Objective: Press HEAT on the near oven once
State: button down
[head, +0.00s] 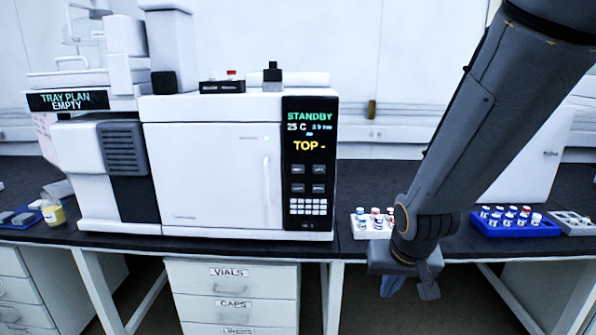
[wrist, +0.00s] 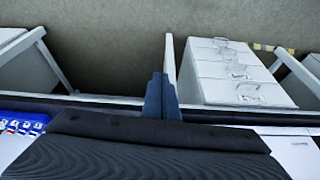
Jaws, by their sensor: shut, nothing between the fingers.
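The oven (head: 205,180) is a white cabinet on the dark bench in the head view, its door closed. Its black panel (head: 310,212) reads STANDBY, 25 C and TOP -. Several small dark keys (head: 308,179) sit below the display above a white keypad; their labels are too small to read, so I cannot tell which is HEAT. My gripper (head: 410,287) hangs to the right of the oven, at the bench's front edge, apart from the panel. In the wrist view my gripper (wrist: 162,97) shows its blue-grey fingers together, with nothing between them.
A white rack of vials (head: 368,224) stands between the oven and my arm. A blue vial rack (head: 515,226) is further right. A yellow-labelled bottle (head: 53,212) stands left. Drawers (head: 232,290) are under the bench. The bench's front edge (head: 345,256) lies near my gripper.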

aim_at(298, 169)
jog(key=w+a+r+m+t+y, duration=0.1)
jog(key=w+a+r+t+y, duration=0.2)
jog(key=w, duration=0.5)
jog(key=w+a+r+t+y, duration=0.1)
jog(key=w+a+t, duration=0.35)
jog(key=w, duration=0.25)
jog(key=a+r+m+t+y, duration=0.1)
jog(key=a+r+t+y, duration=0.2)
jog(key=a+r+y, duration=0.7)
jog(key=shift+w+a+r, duration=0.15)
jog(key=shift+a+r, duration=0.5)
jog(key=shift+r, duration=0.05)
jog(key=shift+t, duration=0.25)
jog(key=shift+w+d+b, duration=0.15)
jog(key=shift+w+b, duration=1.1)
jog(key=shift+w, duration=3.15)
jog(key=shift+w, duration=0.15)
jog(key=shift+w, duration=0.3)
